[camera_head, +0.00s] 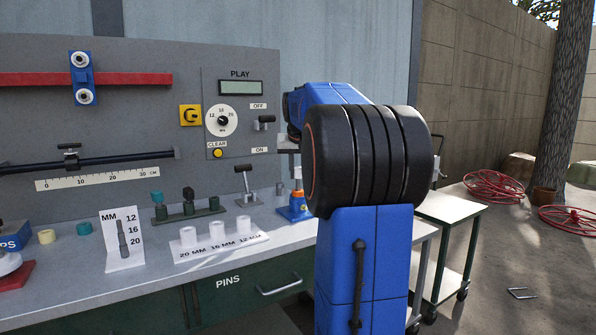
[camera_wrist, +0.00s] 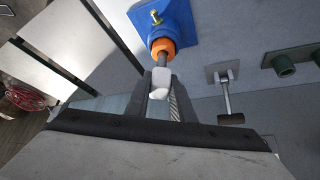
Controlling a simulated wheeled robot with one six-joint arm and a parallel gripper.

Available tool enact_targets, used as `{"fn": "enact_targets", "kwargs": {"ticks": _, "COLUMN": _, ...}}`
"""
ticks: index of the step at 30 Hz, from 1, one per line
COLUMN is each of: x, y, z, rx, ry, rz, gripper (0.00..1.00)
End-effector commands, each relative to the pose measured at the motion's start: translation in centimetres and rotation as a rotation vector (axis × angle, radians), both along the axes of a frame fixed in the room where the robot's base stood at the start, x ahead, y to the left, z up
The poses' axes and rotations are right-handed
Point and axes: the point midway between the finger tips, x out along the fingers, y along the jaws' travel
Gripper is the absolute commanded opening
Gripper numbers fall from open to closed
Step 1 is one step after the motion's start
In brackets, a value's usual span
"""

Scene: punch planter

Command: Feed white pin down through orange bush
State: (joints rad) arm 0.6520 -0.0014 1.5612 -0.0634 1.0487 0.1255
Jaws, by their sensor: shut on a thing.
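The white pin (camera_wrist: 160,77) has a white head and a dark grey shank. My gripper (camera_wrist: 161,92) is shut on its white head in the wrist view. The shank points at the orange bush (camera_wrist: 160,45), which sits on a blue block (camera_wrist: 176,22) with a brass screw. The shank's end meets the bush in the picture; I cannot tell how far it is inside. In the head view, the pin's white head (camera_head: 298,172) shows above the orange bush (camera_head: 298,194) on the bench. My arm hides most of the gripper there.
A lever (camera_head: 246,185) stands left of the blue block, with a green rack (camera_head: 188,211) farther left. A white holder marked 20, 16 and 12 mm (camera_head: 220,244) lies in front. The control panel (camera_head: 240,110) rises behind. A trolley (camera_head: 450,208) stands to the right.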

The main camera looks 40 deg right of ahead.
Motion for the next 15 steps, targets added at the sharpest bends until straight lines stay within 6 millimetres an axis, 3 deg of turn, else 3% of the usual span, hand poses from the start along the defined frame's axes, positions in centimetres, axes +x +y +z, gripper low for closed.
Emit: {"fn": "enact_targets", "kwargs": {"ticks": 15, "x": 0.01, "y": -0.01, "z": -1.02, "rx": -0.001, "ry": -0.001, "rz": 0.0, "gripper": 0.0}}
